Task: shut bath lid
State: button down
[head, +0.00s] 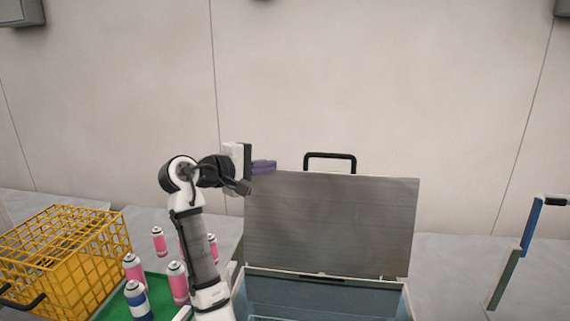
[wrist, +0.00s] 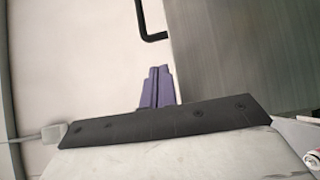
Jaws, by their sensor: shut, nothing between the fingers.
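The bath (head: 320,292) is an open metal box in front of me, with a bluish inside. Its grey metal lid (head: 332,225) stands raised, nearly upright, at the back, with a black handle (head: 330,157) on its top edge. In the wrist view the lid (wrist: 240,50) fills the upper right and part of the handle (wrist: 140,22) shows. My gripper (head: 270,167) has purple fingers, closed and empty, at the lid's upper left corner. Its fingers (wrist: 157,80) also show in the wrist view. I cannot tell whether they touch the lid.
Several pink spray cans (head: 178,283) and a blue one (head: 137,300) stand on and around a green mat (head: 160,285) left of the bath. A yellow wire basket (head: 65,255) is farther left. A wall rises behind.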

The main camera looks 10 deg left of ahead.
jog(key=p+x, duration=0.3)
jog(key=x, duration=0.5)
jog(key=shift+w+d+r, duration=0.1)
jog(key=shift+w+d, duration=0.05)
jog(key=shift+w+d+f, duration=0.2)
jog(key=shift+w+d, duration=0.1)
jog(key=shift+w, duration=0.15)
